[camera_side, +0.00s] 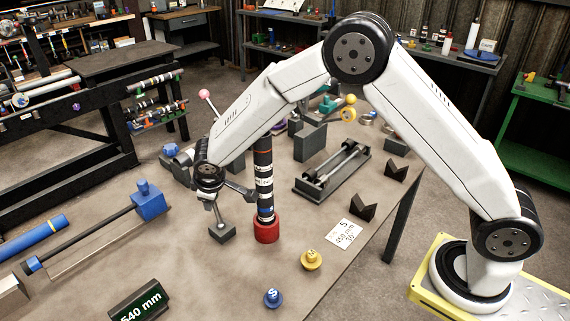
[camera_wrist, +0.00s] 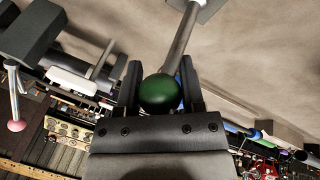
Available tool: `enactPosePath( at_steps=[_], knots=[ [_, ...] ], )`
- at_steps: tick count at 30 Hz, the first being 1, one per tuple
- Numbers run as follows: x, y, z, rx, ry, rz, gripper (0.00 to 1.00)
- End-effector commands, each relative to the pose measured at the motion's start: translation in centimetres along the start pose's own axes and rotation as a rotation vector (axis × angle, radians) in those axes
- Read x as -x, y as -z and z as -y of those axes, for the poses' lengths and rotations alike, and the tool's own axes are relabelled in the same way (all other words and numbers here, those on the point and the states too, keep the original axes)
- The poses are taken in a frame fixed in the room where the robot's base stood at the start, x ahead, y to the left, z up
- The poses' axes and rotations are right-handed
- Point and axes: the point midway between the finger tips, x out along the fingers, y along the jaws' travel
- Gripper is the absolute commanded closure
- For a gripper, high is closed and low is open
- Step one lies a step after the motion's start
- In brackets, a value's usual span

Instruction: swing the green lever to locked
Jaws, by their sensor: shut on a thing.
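The green lever shows in the wrist view as a dark green ball knob (camera_wrist: 160,94) on a grey metal rod (camera_wrist: 181,42). The rod runs up to a pale grey block at the top edge. My gripper (camera_wrist: 161,82) has one black finger on each side of the knob and is shut on it. In the side view my gripper (camera_side: 211,196) is above a small dark block (camera_side: 222,233), with a short rod (camera_side: 217,213) rising at a tilt from it. The knob is hidden there by my gripper. No locked or unlocked marking is readable.
A tall black-and-white banded shaft (camera_side: 264,178) stands in a red base (camera_side: 267,231), close right of my gripper. A pink-knobbed lever (camera_side: 205,95) rises behind my arm. Blue (camera_side: 273,298) and yellow (camera_side: 311,260) knobbed pieces stand in front. The bench between them is bare.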

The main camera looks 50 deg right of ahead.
Motion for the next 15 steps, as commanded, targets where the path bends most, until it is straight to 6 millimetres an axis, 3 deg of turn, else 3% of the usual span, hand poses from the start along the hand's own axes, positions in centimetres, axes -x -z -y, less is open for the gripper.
enactPosePath(
  at_steps=[15],
  knots=[
    [1.7, -3.8, 1.9, 0.003, -0.003, 0.015, 1.0]
  ],
)
